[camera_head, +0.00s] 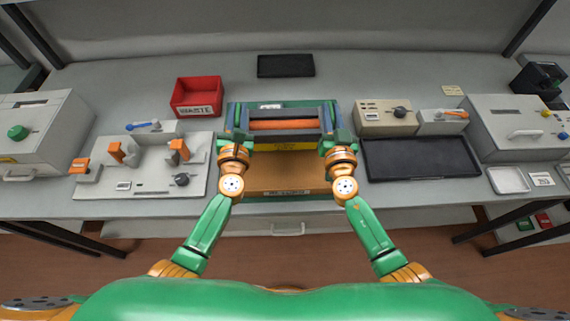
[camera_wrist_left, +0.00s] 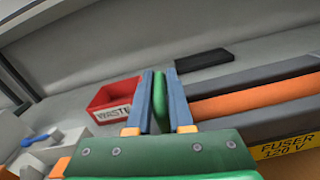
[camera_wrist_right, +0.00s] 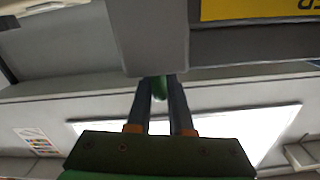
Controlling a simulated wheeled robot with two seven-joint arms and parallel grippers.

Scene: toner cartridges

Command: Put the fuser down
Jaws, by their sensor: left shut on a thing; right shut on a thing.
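The fuser (camera_head: 285,125) is a wide dark grey unit with an orange roller and a yellow label; it spans the space between my two grippers. The left wrist view shows its roller and label (camera_wrist_left: 285,146); the right wrist view shows its underside edge and part of the label (camera_wrist_right: 255,10). My left gripper (camera_head: 230,138) is shut on its green left handle (camera_wrist_left: 160,95). My right gripper (camera_head: 334,140) is shut on its right handle, a green bit of which shows (camera_wrist_right: 159,88). I cannot tell whether the fuser touches what is under it.
A brown surface with a front label (camera_head: 290,172) lies under and in front of the fuser, with green edges around. A red WASTE bin (camera_head: 197,97) stands behind left. A fixture board (camera_head: 150,185) is left; a beige box (camera_head: 385,117) and black tray (camera_head: 420,158) are right.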

